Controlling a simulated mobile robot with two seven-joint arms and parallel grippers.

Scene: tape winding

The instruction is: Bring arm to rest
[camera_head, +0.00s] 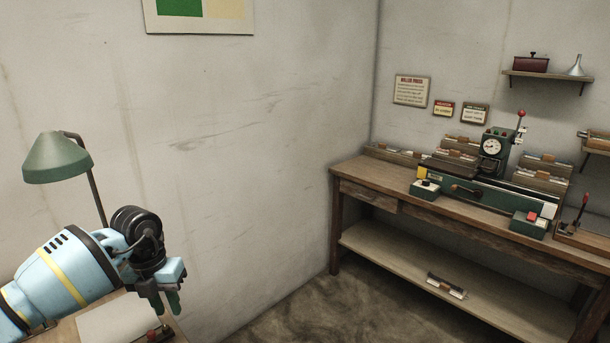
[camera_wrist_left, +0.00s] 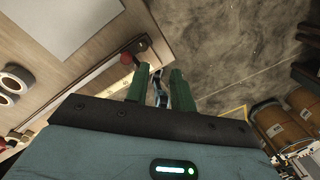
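My left gripper (camera_head: 167,302) is at the lower left of the head view, pointing down, over or beside the right end of a wooden table. In the left wrist view its two green fingers (camera_wrist_left: 157,88) stand apart with a gap between them. A small blue-grey shape shows in that gap; I cannot tell what it is, and nothing is clearly held. My left arm (camera_head: 62,277) is light blue with a yellow band and comes in from the left. My right arm and gripper are not in view.
A green lamp (camera_head: 57,160) stands behind the arm. A red knob (camera_head: 152,335) shows near the table edge below the gripper. Tape rolls (camera_wrist_left: 18,78) lie on the table. A wooden workbench (camera_head: 395,196) with a green press stands at right. Open floor (camera_head: 320,305) lies between.

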